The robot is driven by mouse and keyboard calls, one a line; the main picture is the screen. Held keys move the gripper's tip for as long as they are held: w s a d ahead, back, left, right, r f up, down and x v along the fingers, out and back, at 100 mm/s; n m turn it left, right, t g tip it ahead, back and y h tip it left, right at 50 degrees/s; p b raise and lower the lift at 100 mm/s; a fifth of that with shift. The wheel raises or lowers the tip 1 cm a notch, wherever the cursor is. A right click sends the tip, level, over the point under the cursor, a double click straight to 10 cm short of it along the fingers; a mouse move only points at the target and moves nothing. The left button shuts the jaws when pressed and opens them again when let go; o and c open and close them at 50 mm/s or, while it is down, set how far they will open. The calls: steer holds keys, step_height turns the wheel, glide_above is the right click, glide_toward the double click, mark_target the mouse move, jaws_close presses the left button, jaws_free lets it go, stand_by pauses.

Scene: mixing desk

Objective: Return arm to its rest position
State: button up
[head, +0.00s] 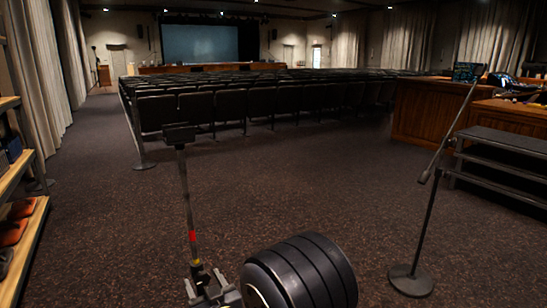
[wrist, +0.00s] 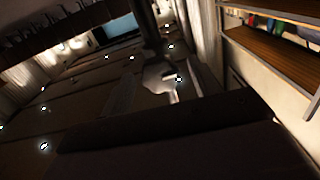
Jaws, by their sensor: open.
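My gripper (head: 205,284) shows at the bottom of the head view, just left of my large black rounded arm part. Its grey fingers stand apart, and I see nothing clasped between them. A thin upright pole with a black top (head: 180,133) and a red band rises behind or above it; I cannot tell whether they touch. The wrist view is tilted and shows ceiling lights, a shelf and a large dark surface along the bottom.
A shelf (head: 22,225) with boxes and orange items is at the left edge. A microphone stand (head: 411,279) stands at right, before a black stepped bench (head: 503,148) and a wooden desk (head: 425,107). Rows of dark seats (head: 262,102) lie beyond. The carpet between is clear.

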steer(key=shift+m+p, duration=0.95)
steer(key=shift+m, duration=0.15)
steer(key=shift+d, duration=0.1)
